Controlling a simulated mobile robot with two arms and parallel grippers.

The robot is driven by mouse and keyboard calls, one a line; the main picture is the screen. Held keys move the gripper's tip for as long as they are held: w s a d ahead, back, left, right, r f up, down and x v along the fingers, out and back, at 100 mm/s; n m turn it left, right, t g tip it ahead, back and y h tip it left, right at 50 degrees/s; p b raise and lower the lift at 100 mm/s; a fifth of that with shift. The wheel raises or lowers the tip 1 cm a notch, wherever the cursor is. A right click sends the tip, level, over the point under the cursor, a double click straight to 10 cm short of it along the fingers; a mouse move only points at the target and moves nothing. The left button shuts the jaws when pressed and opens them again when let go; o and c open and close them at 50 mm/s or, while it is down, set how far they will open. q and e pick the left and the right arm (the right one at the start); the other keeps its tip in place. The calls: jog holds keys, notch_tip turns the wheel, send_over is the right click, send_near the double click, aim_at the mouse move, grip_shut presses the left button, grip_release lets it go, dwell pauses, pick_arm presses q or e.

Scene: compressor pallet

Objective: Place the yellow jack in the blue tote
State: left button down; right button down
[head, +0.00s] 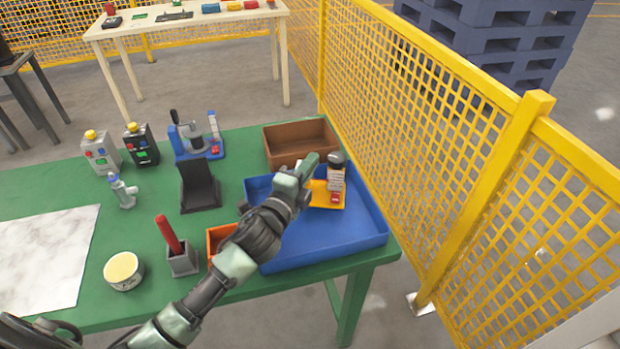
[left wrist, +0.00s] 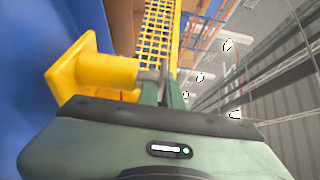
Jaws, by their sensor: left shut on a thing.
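The left wrist view shows the yellow jack (left wrist: 92,72) tipped sideways in the picture at the fingers (left wrist: 160,88), with the blue tote (left wrist: 30,60) at the left. My right gripper is not in view.
A brown bin (head: 300,150) stands behind the tote, and an orange bin (head: 219,238) is partly hidden by my arm. A yellow mesh fence (head: 440,120) runs close along the right.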

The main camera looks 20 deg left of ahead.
aim_at(320, 183)
pick_arm(q)
jog(key=shift+f+b, duration=0.3)
jog(key=shift+f, duration=1.55)
jog(key=shift+f, duration=0.15)
jog(key=c, duration=1.6)
grip_release()
jog(key=shift+s, duration=0.1)
jog(key=shift+f, duration=0.15)
